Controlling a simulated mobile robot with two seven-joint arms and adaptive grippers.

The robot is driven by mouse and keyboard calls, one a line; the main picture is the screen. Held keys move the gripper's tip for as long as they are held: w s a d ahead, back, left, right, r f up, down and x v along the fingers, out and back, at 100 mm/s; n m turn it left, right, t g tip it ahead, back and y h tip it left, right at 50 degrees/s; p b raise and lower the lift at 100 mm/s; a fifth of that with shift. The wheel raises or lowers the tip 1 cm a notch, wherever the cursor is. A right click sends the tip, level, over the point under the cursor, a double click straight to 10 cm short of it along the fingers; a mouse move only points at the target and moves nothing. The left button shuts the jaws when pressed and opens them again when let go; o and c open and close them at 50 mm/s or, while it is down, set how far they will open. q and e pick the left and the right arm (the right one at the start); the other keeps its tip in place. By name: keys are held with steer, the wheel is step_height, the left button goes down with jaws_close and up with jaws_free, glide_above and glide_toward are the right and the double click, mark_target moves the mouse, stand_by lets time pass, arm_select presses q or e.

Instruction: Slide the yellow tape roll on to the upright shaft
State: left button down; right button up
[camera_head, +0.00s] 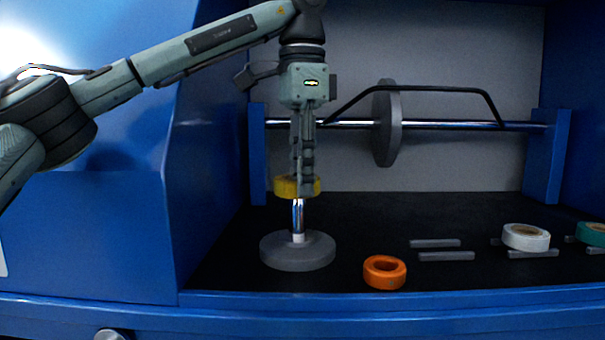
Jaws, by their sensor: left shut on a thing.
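The yellow tape roll (284,187) is held in my left gripper (303,190), which points straight down with its fingers shut on the roll. The upright shaft (298,216) is a shiny metal rod standing on a round grey base (298,253). The roll is at the top of the visible rod, well above the base. The fingers hide the roll's middle and the rod's top, so I cannot tell whether the roll is around the rod or in front of it. My right gripper is not in view.
An orange roll (384,273) lies right of the base. A white roll (526,237) and a green roll (592,234) lie at the right, near grey bars (446,256). Behind, a horizontal rod (450,125) carries a grey disc (386,140) and a black handle (425,88). Blue walls (210,150) enclose the bay.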

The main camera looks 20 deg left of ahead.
arm_select(q)
steer(key=shift+r+p, duration=0.25)
steer(key=shift+p, duration=0.15)
stand_by(0.9)
steer(key=shift+f, duration=0.2)
steer(key=shift+f+b, duration=0.15)
steer(key=shift+b, duration=0.15)
steer(key=shift+r+p, duration=0.25)
steer(key=shift+p, duration=0.15)
steer(key=shift+r, duration=0.1)
stand_by(0.5)
stand_by(0.4)
steer(key=shift+f+b, duration=0.4)
